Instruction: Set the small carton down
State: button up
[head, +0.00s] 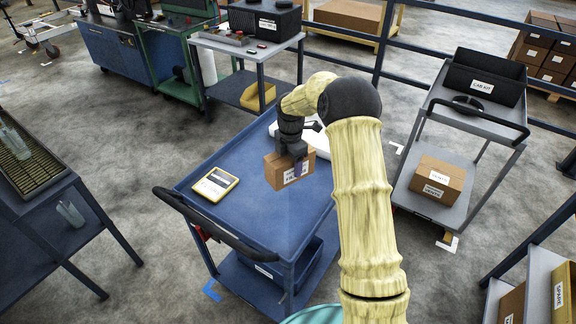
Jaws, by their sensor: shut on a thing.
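My gripper (293,155) is shut on a small brown carton (287,178) with a white label. It holds the carton over the blue trolley (260,216), near the middle of its top; I cannot tell whether the carton touches the surface. My yellow arm comes in from the lower right and hides part of the trolley's right side. A yellow-framed tablet-like device (215,184) lies on the trolley top, left of the carton.
A grey trolley (400,196) on the right holds a larger carton (437,180) on its lower shelf and a black CAB KIT bin (485,78) on top. A white item (311,137) lies behind my gripper. The blue trolley's near top is clear up to its black handle (215,222).

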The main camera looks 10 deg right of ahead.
jog(key=shift+r, duration=0.1)
jog(key=p, duration=0.1)
send_near(290, 195)
dwell(0.3)
jog(key=shift+s, duration=0.1)
jog(key=shift+f+p, duration=0.6)
jog(key=shift+f, duration=1.25)
jog(key=shift+f, duration=0.2)
jog(key=o, duration=1.2)
jog(key=shift+r, duration=0.15)
